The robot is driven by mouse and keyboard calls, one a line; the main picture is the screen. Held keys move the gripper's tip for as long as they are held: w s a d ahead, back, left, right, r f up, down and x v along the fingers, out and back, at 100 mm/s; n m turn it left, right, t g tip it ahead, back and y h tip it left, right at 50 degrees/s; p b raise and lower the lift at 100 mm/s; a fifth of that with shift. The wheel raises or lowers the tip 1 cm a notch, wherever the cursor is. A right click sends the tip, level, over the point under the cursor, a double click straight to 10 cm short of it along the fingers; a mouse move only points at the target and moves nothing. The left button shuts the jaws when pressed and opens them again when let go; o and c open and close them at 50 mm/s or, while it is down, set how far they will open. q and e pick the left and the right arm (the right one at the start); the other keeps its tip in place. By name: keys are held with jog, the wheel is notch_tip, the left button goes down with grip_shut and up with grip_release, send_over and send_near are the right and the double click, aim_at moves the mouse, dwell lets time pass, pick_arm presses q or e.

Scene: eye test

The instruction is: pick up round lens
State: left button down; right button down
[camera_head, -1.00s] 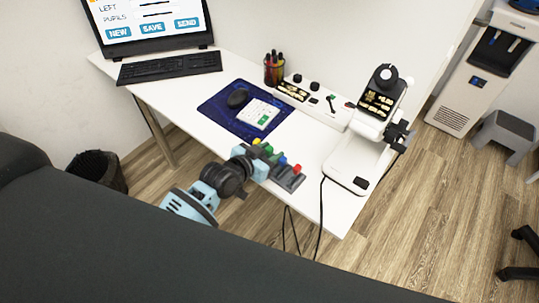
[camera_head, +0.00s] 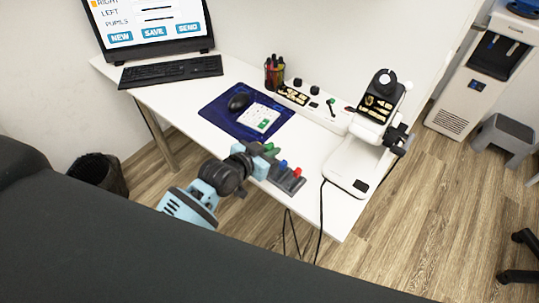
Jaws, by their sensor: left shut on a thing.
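My left gripper (camera_head: 262,161) is at the front edge of the white desk, over the left end of a small dark rack (camera_head: 290,184). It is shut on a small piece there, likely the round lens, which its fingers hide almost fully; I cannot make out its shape. Beside the fingers stand a green-topped piece (camera_head: 274,153), a blue-topped piece (camera_head: 283,164) and a red-topped piece (camera_head: 297,172) in the rack. I cannot tell whether the held piece is clear of the rack. My right gripper is not in view.
The white desk (camera_head: 213,145) holds a keyboard (camera_head: 170,71), a dark blue mat (camera_head: 218,113) with a mouse (camera_head: 238,102), a pen cup (camera_head: 274,72), a white power panel (camera_head: 318,108) and a white instrument (camera_head: 350,165) right of the rack. A dark couch (camera_head: 150,245) fills the foreground.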

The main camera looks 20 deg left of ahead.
pick_arm(q)
notch_tip(320, 180, up, 8)
jog(key=shift+f+p, duration=0.25)
jog(key=shift+p, duration=0.15)
jog(key=s+a+r+n+t+y, duration=0.1)
jog(key=s+a+r+n+y, duration=0.3)
jog(key=s+r, duration=0.4)
notch_tip(320, 180, up, 2)
jog(key=shift+a+r+y, duration=0.1)
jog(key=shift+a+y, duration=0.4)
jog(key=shift+a, duration=0.15)
jog(key=shift+w, duration=0.15)
